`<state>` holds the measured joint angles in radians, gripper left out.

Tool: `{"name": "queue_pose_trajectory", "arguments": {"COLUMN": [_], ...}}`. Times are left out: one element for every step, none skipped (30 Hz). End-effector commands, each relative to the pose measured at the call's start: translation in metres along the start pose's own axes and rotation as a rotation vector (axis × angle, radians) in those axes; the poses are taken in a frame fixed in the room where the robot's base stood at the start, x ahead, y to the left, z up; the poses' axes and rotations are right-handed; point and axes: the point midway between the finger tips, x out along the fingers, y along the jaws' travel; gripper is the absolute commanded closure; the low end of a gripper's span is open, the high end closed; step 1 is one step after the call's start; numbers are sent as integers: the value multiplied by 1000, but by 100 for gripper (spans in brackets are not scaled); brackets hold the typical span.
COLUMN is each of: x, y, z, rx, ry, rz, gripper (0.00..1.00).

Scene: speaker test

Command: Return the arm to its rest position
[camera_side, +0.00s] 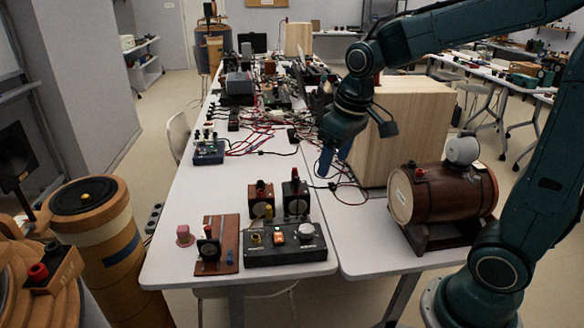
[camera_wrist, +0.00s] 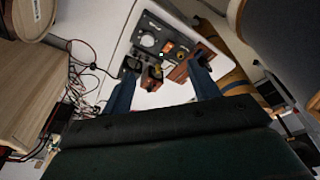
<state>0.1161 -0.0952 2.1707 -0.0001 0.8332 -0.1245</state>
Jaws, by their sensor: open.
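My gripper (camera_side: 328,162) hangs above the white table beside the large wooden box, its blue fingers pointing down. In the wrist view my gripper (camera_wrist: 162,82) shows its two blue fingers spread wide apart with nothing held between them. Below and ahead of it, a black control box (camera_side: 285,255) with knobs lies on the table; it also shows in the wrist view (camera_wrist: 150,40).
A pale wooden box (camera_side: 405,125) stands close right of my gripper, and a brown barrel (camera_side: 450,195) on a cradle nearer. Cables (camera_side: 262,130) and devices clutter the table's back. A brown board (camera_side: 229,238) and pink block (camera_side: 185,235) lie front left. The table (camera_side: 190,195) is bare at left.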

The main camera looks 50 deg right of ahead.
Motion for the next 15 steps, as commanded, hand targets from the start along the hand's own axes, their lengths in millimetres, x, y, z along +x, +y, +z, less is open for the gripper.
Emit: {"name": "queue_pose_trajectory", "arguments": {"x": [-9,-14,-19,-23,-27,-32,-35,-39,-43,-46,-48,-52,-54,-57,-60], "y": [-4,-5,-8,-9,-11,-13,-15,-16,-18,-20,-21,-23,-24,-26,-27], "z": [7,12,17,22,26,33,37,42,49,53,58,64,69,74,81], "rx": [-1,0,0,0,1,1,2,3,3,3,4,5,6,6,7], "ry": [20,29,42,51,60,72,81,90,102,111,120,133,143,152,164], "rz": [0,0,1,0,0,-1,-1,-1,-2,-3,-4,-5,-6,-7,-8], "gripper": [40,40,40,40,40,40,40,40,40,40,40,40,40,40,40]}}
